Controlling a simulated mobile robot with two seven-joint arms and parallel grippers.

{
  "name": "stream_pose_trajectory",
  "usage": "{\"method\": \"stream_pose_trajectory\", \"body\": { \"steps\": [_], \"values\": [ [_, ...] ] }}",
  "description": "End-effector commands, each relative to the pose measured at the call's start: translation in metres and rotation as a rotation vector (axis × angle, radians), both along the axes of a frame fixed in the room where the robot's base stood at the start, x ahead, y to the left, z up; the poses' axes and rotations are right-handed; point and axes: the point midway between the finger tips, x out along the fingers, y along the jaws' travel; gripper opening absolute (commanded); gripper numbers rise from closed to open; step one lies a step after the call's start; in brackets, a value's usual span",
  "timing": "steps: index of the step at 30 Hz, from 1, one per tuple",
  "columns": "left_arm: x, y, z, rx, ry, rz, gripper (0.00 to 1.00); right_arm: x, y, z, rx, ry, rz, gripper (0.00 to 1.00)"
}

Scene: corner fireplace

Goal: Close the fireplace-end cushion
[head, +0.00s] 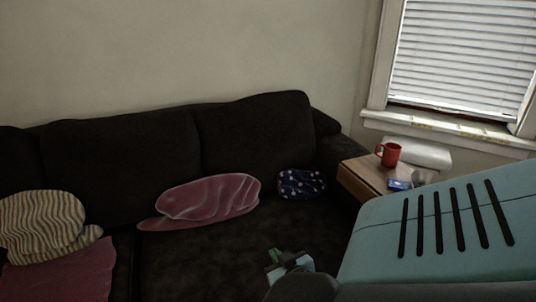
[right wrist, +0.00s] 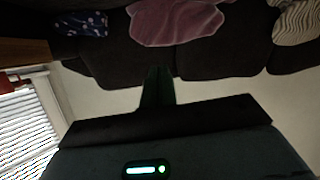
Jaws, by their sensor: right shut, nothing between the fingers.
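A dark sofa (head: 120,165) stands along the wall. A mauve cushion (head: 205,200) lies at its middle, and a dark blue patterned cushion (head: 301,184) sits near its right arm. A striped cushion (head: 40,222) and a pink cushion or cloth (head: 65,272) are at the left. No fireplace shows, so I cannot tell which cushion is the fireplace-end one. My right gripper (head: 277,257) is shut and empty, in front of the seat, below the blue cushion in the picture. The right wrist view shows its fingers (right wrist: 157,85), the mauve cushion (right wrist: 175,20) and the blue cushion (right wrist: 80,22). My left gripper is not in view.
A wooden side table (head: 358,178) stands right of the sofa. It bears a red mug (head: 390,154), a blue packet (head: 399,185) and a clear glass or bowl (head: 421,177). A window with blinds (head: 460,60) is behind. The seat (head: 200,260) is bare in front of the mauve cushion.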

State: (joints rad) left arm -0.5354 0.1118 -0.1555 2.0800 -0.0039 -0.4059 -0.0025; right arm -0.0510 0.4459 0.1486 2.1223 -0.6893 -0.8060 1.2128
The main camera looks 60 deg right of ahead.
Motion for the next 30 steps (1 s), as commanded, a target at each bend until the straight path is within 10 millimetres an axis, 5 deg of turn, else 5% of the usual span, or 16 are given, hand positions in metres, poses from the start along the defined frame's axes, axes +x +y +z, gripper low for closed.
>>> {"method": "stream_pose_trajectory", "body": {
  "steps": [9,30],
  "values": [
    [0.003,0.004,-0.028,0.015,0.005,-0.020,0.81,-0.019,0.015,-0.038,0.001,0.002,-0.002,0.00],
    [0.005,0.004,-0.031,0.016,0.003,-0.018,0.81,-0.023,0.019,-0.044,-0.003,-0.001,-0.002,0.00]
  ]
}}
